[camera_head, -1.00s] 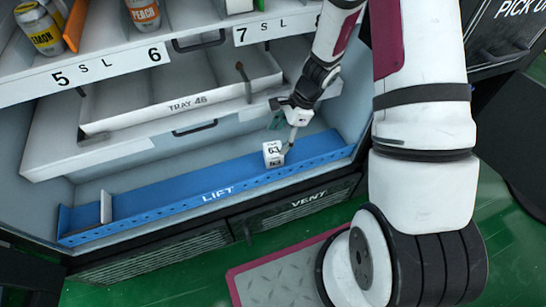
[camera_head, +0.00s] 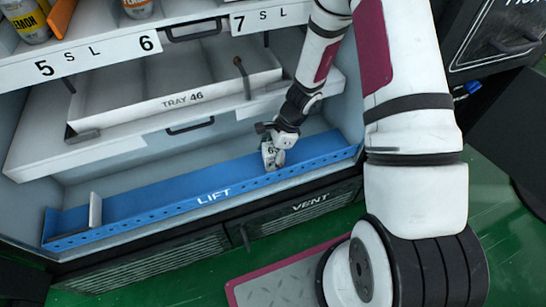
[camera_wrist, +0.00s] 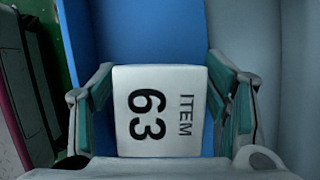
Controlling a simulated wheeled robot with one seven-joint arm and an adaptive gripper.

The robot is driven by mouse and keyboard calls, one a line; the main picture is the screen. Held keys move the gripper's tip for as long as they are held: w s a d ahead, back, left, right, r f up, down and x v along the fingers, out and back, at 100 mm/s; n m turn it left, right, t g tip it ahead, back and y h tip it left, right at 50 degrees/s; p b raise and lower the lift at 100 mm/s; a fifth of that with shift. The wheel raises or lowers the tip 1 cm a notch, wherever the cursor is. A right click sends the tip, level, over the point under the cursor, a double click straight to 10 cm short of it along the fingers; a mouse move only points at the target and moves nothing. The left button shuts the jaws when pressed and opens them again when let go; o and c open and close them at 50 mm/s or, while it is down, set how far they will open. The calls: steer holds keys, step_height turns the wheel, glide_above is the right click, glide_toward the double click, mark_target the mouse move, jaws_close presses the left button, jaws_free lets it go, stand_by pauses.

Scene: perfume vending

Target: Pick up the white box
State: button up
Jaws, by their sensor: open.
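The white box (camera_head: 268,155), marked "ITEM 63", stands on the blue lift shelf (camera_head: 150,207) near its right end. In the wrist view the white box (camera_wrist: 160,112) fills the space between the two fingers. My gripper (camera_head: 274,152) is at the box, reaching down from above and behind it, and partly hides it. In the wrist view my gripper (camera_wrist: 163,100) is open, with one green-padded finger on each side of the box.
A shelf with cans (camera_head: 22,20) is higher up. The lift has a low front lip and a small upright divider (camera_head: 95,211) at its left. The lift's middle is clear. A vent panel (camera_head: 305,211) is below.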

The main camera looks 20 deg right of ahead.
steer(key=shift+r, duration=0.1)
steer(key=c, duration=1.3)
steer(key=shift+o, duration=0.2)
